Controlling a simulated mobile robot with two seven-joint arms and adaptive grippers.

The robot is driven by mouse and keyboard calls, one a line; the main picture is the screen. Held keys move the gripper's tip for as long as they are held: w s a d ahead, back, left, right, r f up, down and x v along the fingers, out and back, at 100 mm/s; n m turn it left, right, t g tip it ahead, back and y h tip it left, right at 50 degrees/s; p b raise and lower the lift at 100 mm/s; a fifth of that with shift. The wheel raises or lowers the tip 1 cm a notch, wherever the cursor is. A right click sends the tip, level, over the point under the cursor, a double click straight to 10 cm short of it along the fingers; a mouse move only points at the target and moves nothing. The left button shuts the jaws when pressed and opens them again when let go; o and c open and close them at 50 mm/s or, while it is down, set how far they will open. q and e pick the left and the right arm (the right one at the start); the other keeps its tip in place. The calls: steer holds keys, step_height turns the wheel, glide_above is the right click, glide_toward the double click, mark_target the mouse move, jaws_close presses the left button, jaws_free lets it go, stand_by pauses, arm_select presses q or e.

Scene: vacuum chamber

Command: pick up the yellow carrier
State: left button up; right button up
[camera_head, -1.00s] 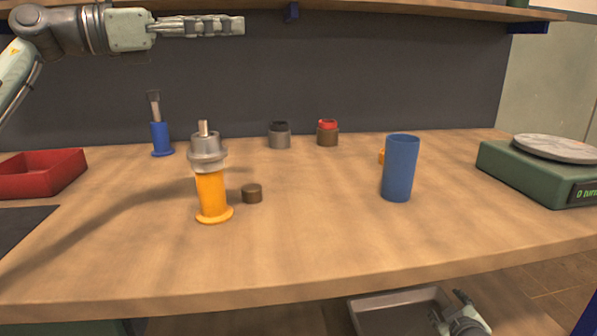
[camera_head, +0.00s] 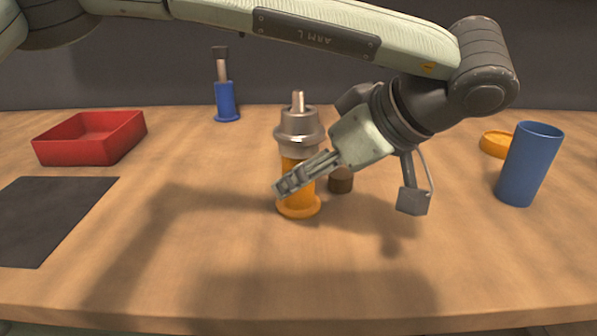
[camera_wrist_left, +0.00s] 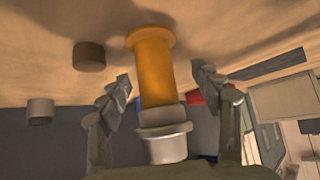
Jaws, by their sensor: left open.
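The yellow carrier (camera_head: 299,207) stands upright on the bench, a cylinder with a flanged foot. A grey metal piece with a thin stem (camera_head: 299,126) sits on its top. My left gripper (camera_head: 283,188) reaches in from the right of the carrier and covers part of its body. In the left wrist view the carrier (camera_wrist_left: 154,70) appears upside down between the two open fingers of the left gripper (camera_wrist_left: 164,80). Gaps show on both sides of it, and the gripper is not closed on it. My right gripper is not in view.
A small brown cylinder (camera_head: 341,180) stands close to the right of the carrier. A blue cup (camera_head: 528,165) and a yellow round piece (camera_head: 495,144) are at right. A blue stand (camera_head: 226,102) is behind. A red tray (camera_head: 75,150) and dark mat (camera_head: 50,220) lie at left.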

mark_target(303, 204)
arm_select(q)
steer(key=x, duration=0.4)
steer(key=shift+w+d+f, duration=0.2)
steer(key=shift+w+f, duration=0.05)
steer(key=shift+f, duration=0.2)
steer(key=shift+c, duration=0.5)
steer(key=shift+r, duration=0.1)
jaws_close()
